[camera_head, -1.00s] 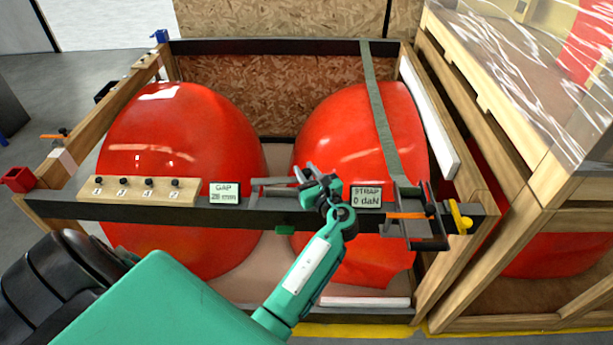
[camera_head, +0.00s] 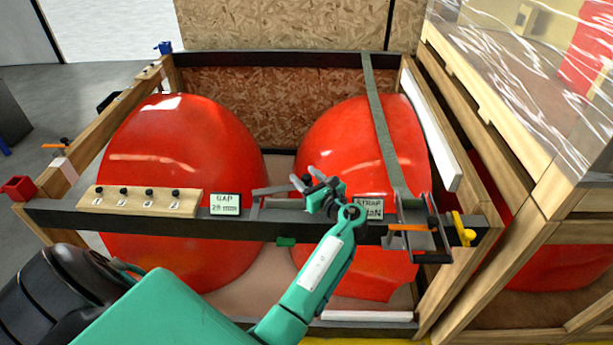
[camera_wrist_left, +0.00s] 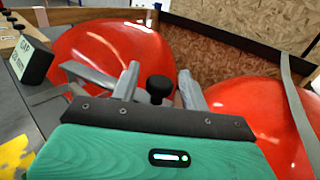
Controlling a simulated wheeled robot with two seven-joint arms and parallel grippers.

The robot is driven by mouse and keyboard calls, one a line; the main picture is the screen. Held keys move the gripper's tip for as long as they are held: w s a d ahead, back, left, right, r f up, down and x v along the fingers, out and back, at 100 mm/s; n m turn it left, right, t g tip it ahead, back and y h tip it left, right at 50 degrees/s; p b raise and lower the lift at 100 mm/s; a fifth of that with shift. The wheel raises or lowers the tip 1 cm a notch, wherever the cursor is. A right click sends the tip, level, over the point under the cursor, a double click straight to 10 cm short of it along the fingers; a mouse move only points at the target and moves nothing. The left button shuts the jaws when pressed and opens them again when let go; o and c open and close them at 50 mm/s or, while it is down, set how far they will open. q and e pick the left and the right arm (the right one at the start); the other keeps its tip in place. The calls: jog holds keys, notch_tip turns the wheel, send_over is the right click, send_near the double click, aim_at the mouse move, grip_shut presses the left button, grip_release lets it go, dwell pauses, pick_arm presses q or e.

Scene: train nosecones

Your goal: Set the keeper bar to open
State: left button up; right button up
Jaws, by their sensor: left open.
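A grey bar (camera_head: 275,190) lies along the middle of the dark front rail; it looks like the keeper bar, but no label confirms this. It also shows in the left wrist view (camera_wrist_left: 90,77), left of the fingers. A black knob (camera_wrist_left: 159,88) stands between my left gripper's fingers in that view. My left gripper (camera_head: 309,181) is open over the rail, between the GAP and STRAP displays. I cannot tell whether either finger touches the knob. The wrist hides the bar's right end in the head view. My right gripper is not in view.
Two red nosecones (camera_head: 180,190) sit in the wooden crate. A GAP display (camera_head: 225,204) and a STRAP display (camera_head: 368,208) stand on the rail. A ratchet with an orange handle (camera_head: 410,228), a yellow handle (camera_head: 463,229) and a green strap (camera_head: 383,130) are at right.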

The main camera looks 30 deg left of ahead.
pick_arm(q)
jog(key=shift+r, duration=0.15)
notch_tip(320, 180, up, 20)
jog(key=b, duration=0.1)
dwell(0.3)
